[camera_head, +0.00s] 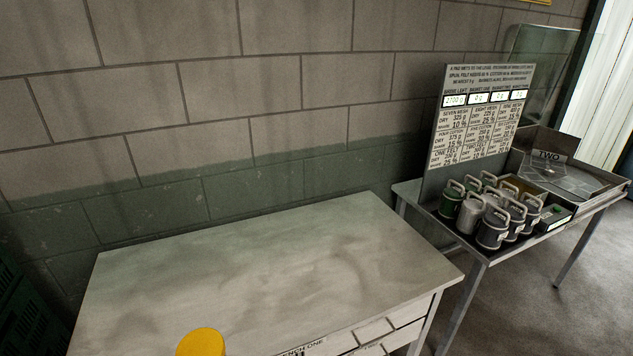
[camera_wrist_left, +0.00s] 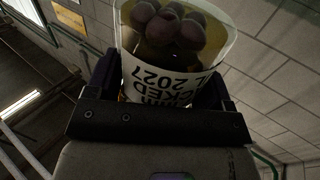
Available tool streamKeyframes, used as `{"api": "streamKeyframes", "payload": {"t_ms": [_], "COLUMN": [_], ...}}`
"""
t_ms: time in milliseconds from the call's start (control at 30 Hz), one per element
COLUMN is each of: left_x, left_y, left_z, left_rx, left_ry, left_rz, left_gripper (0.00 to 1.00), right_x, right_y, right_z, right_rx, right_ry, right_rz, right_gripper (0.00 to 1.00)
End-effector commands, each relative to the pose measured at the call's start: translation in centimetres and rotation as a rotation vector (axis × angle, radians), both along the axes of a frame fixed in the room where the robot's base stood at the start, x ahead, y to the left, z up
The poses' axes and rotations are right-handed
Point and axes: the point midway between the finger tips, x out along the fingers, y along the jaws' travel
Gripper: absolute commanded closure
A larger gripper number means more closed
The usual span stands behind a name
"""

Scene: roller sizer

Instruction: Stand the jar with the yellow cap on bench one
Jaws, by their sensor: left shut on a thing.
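The yellow cap of the jar (camera_head: 202,342) shows at the bottom edge of the head view, in front of the pale top of bench one (camera_head: 250,255). The rest of the jar is cut off there. In the left wrist view the clear jar (camera_wrist_left: 180,45) holds dark round pieces and has a white label with upside-down print. My left gripper (camera_wrist_left: 165,88) is shut on it, with a dark finger on each side. I cannot tell how high the jar is over the bench. My right gripper is in neither view.
Bench one's top is bare. A block wall (camera_head: 230,110) stands behind. Dark green crates (camera_head: 30,315) are at the left edge.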

Motion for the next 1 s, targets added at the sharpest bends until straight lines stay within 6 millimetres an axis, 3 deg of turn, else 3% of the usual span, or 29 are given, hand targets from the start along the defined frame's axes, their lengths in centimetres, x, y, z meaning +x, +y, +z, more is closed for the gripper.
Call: {"api": "streamKeyframes", "payload": {"t_ms": [33,100,700,1000], "left_x": [-0.1,-0.2,-1.6,-2.4], "left_y": [0.0,-0.1,0.0,0.4], "left_z": [2.4,3.7,15.3,20.1], "left_rx": [0.002,0.002,0.001,0.0], "left_ry": [-0.001,0.0,0.0,0.0], "left_rz": [-0.018,-0.045,-0.243,-0.31], "left_gripper": [0.6,0.6,0.6,0.6], "right_x": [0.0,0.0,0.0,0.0], "right_y": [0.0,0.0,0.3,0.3], "right_z": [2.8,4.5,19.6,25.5], "right_rx": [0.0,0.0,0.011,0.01], "right_ry": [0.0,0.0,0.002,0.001], "right_rz": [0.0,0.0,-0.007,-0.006], "right_gripper": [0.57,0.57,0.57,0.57]}}
